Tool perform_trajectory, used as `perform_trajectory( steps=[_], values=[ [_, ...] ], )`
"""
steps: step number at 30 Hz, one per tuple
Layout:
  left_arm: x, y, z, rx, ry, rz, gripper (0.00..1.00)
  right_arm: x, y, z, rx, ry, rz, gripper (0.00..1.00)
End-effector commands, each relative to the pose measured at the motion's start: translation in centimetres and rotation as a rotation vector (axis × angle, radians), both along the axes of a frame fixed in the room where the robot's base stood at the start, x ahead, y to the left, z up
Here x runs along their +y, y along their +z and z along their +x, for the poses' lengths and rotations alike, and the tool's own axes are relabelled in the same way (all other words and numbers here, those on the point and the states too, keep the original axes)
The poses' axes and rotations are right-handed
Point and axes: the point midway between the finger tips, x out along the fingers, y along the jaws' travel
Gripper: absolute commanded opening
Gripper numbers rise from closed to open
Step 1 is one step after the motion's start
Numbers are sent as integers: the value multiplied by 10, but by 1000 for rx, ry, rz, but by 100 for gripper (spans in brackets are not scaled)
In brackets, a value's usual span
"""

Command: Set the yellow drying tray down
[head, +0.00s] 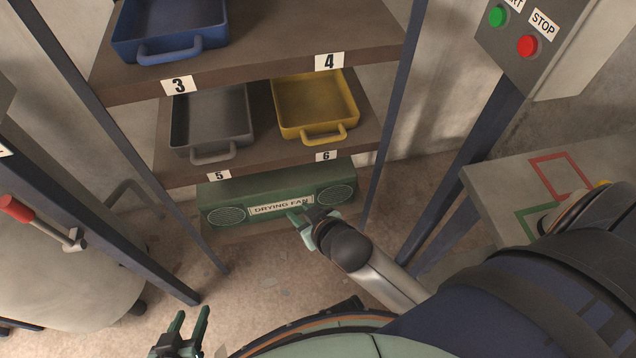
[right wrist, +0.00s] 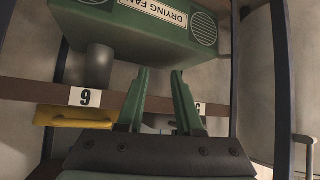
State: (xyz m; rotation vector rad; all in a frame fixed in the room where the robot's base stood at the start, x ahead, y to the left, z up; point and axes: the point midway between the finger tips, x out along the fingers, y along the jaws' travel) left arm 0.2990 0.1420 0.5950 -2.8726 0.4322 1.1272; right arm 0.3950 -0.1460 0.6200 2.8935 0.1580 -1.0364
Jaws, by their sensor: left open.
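The yellow drying tray (head: 309,104) rests on the lower shelf board above the label 6 (head: 326,156), its handle facing out. Part of it also shows at the left of the upside-down right wrist view (right wrist: 75,116). My right gripper (head: 302,226) is below and in front of that shelf, by the green drying fan, apart from the tray. Its fingers (right wrist: 160,72) stand apart with nothing between them. My left gripper (head: 193,312) is open and empty, low at the bottom left of the head view.
The green drying fan (head: 275,196) sits under the shelf. A grey tray (head: 211,119) stands beside the yellow one above label 5, and a blue tray (head: 170,26) above. Blue shelf posts (head: 392,110) flank the shelves. A grey table (head: 505,190) with coloured outlines is at right.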

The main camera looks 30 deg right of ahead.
Motion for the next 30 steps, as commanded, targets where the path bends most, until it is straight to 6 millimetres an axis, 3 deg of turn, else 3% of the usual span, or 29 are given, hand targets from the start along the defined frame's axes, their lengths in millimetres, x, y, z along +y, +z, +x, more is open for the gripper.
perform_trajectory(
  steps=[1,3,6,9,30],
  values=[
    [0,0,0,0,0,0,50,0,-12,-26,31,36,19,35],
    [0,0,0,0,0,0,50,2,-20,-52,51,82,45,35],
    [0,0,0,0,0,0,50,3,-24,-78,62,124,73,35],
    [0,0,0,-1,0,0,50,3,-25,-92,64,145,86,35],
    [0,0,0,-2,1,0,50,3,-25,-96,65,151,91,35]
  ],
)
